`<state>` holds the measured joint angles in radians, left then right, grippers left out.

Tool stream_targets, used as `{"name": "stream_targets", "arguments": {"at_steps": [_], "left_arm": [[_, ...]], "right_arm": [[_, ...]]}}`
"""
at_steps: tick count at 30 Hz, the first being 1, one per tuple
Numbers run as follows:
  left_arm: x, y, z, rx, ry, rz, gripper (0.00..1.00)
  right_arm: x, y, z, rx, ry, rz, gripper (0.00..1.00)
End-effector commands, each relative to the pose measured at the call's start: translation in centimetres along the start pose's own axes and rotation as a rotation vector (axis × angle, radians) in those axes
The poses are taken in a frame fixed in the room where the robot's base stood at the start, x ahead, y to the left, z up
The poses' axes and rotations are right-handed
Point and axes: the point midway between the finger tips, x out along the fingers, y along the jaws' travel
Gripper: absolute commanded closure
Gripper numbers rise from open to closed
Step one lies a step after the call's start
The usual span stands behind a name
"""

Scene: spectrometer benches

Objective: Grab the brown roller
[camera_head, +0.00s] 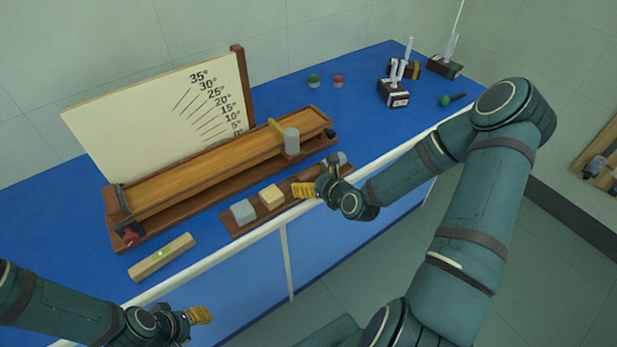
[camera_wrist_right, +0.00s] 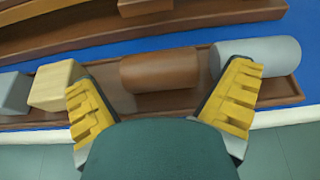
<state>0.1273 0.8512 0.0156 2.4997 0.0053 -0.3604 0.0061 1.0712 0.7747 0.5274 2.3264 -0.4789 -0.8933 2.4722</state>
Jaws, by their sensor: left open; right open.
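The brown roller (camera_wrist_right: 160,71) lies on its side in a brown wooden tray (camera_wrist_right: 121,103), seen in the right wrist view between a wooden block and a grey cylinder. My right gripper (camera_wrist_right: 162,98) is open, with its yellow fingers spread to either side of the roller and nearer to the camera. Nothing is between them in their grip. In the head view my right gripper (camera_head: 304,190) hangs over the tray and mostly hides the roller. My left gripper (camera_head: 200,315) is open and empty, off the front edge of the bench at the lower left.
In the tray are a grey block (camera_head: 243,212), a wooden block (camera_head: 271,197) and a grey cylinder (camera_wrist_right: 256,62). Behind stands a wooden ramp (camera_head: 215,168) with an angle board (camera_head: 160,110). A spirit level (camera_head: 161,257) lies front left.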

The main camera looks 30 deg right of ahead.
Motion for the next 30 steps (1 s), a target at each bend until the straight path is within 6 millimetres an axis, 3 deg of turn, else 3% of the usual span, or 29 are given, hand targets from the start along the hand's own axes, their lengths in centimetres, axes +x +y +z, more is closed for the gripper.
{"name": "stream_targets", "arguments": {"at_steps": [7,8,13,14,23,30], "left_arm": [[0.0,0.0,0.0,0.0,-0.001,0.0,0.53],[0.0,0.0,0.0,0.0,-0.001,0.0,0.53],[0.0,0.0,0.0,0.0,0.0,0.0,0.53],[0.0,0.0,0.0,0.0,0.0,0.0,0.53],[-0.1,0.0,0.0,0.0,0.0,0.0,0.53],[-1.1,0.4,-0.5,-0.003,0.009,-0.001,0.53]], "right_arm": [[0.2,0.0,0.0,0.001,0.001,0.0,0.0],[0.2,0.0,0.0,0.001,0.001,0.0,0.07],[0.2,0.0,0.0,0.001,0.001,0.0,0.67],[0.2,0.0,0.0,0.001,0.001,0.0,0.7],[0.0,0.0,0.3,0.0,-0.001,-0.001,0.7],[-1.5,-0.1,3.9,-0.002,-0.002,-0.002,0.7]]}}
